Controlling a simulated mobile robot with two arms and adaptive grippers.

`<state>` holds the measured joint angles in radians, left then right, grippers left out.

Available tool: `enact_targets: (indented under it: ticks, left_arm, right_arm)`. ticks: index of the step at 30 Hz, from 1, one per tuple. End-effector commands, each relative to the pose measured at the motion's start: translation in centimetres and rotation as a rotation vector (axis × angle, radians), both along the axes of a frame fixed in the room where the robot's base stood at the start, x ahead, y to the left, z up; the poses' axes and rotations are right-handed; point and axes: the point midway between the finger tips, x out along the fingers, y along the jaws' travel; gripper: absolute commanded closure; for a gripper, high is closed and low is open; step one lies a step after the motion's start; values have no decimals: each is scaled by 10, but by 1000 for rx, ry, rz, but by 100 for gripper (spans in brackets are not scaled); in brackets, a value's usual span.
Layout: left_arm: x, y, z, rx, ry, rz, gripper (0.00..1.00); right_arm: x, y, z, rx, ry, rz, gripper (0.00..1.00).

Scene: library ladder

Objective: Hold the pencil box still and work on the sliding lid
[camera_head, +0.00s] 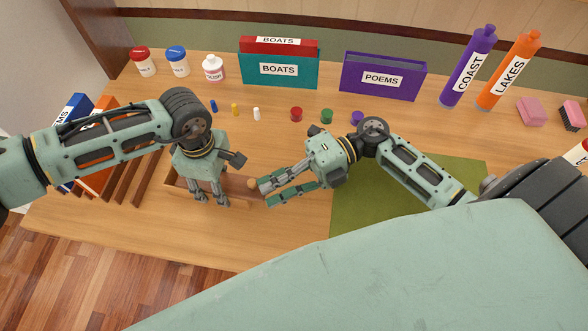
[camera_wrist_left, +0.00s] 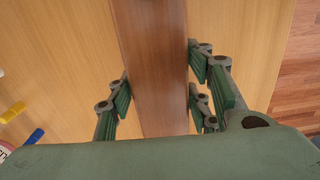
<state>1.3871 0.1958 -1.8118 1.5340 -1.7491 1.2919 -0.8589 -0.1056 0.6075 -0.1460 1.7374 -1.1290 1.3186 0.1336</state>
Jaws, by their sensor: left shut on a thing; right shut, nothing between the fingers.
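The wooden pencil box (camera_head: 180,192) lies on the table, its middle hidden by my left gripper. It also shows in the left wrist view (camera_wrist_left: 153,60) as a dark brown strip. My left gripper (camera_head: 208,198) points down and is shut on the box, with fingers along both long sides (camera_wrist_left: 163,97). The reddish-brown sliding lid (camera_head: 236,184) shows right of it, with a small round light knob (camera_head: 252,182) near its right end. My right gripper (camera_head: 266,194) is shut and empty, its fingertips close by the knob; I cannot tell whether they touch.
A green mat (camera_head: 460,185) lies right, partly under my right arm. Small coloured pieces, among them a red one (camera_head: 296,114), lie behind the grippers. Boats boxes (camera_head: 278,72), a Poems box (camera_head: 382,78) and bottles stand at the back. Leaning books (camera_head: 98,180) and dividers stand left.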

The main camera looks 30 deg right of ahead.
Motion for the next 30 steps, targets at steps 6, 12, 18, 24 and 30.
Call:
enact_targets:
  ticks: [6,12,18,24,30]
  left_arm:
    - [-1,-1,0,-3,0,-1,86]
    - [-1,-2,0,-4,0,-1,86]
    - [-1,-2,0,-4,1,-2,86]
    - [-1,-2,0,-4,1,-2,86]
    - [-1,-2,0,-4,2,-1,86]
  right_arm:
    - [22,28,1,1,-1,1,100]
    - [24,30,0,0,0,0,100]
    - [23,30,0,0,0,0,100]
    - [10,18,2,-4,2,1,100]
    - [-6,-19,10,-7,2,-3,100]
